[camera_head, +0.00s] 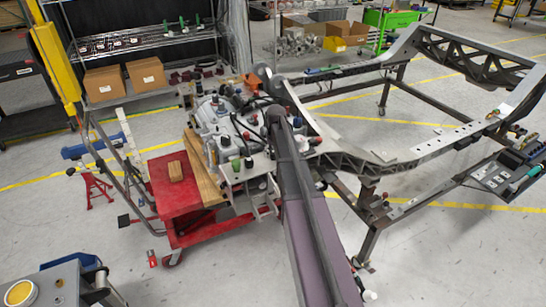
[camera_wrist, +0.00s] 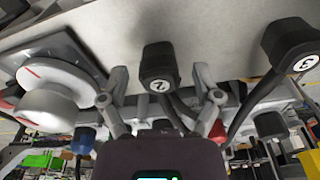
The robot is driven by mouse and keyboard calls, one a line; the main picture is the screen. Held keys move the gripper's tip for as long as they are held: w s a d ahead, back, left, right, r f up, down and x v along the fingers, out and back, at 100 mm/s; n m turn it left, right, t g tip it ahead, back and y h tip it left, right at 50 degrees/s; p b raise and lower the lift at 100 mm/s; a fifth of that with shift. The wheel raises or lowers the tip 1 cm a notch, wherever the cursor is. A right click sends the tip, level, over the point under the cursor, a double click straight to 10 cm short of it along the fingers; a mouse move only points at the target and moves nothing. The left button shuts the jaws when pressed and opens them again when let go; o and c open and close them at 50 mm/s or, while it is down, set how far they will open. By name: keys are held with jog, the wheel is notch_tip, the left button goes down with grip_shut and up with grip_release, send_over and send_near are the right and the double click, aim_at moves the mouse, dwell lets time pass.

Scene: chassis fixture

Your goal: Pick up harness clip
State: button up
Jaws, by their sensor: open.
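In the wrist view, my gripper (camera_wrist: 160,84) is open, with one finger on each side of a black clip-like part (camera_wrist: 160,62) marked "2". This part hangs from a pale panel, with dark cable below it. I see no clear contact between the fingers and it. A second black part (camera_wrist: 290,42) with a white number label is at the right, also on a cable. I cannot tell for sure which of them is the harness clip.
A white round knob (camera_wrist: 50,100) sits close left of my gripper. A red rounded part (camera_wrist: 218,131) is by the right finger. In the head view, a red cart (camera_head: 178,200) carries the drive unit beside the chassis frame (camera_head: 440,140).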

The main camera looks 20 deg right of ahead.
dwell(0.3)
jog(key=c, duration=0.9)
jog(key=shift+r, duration=0.2)
notch_tip(320, 180, up, 4)
jog(key=p, duration=0.4)
jog(key=shift+f, duration=0.15)
jog(key=s, duration=1)
jog(key=s+r+p, duration=0.1)
jog(key=s, duration=0.5)
jog(key=shift+d, duration=0.3)
jog(key=shift+d, duration=0.15)
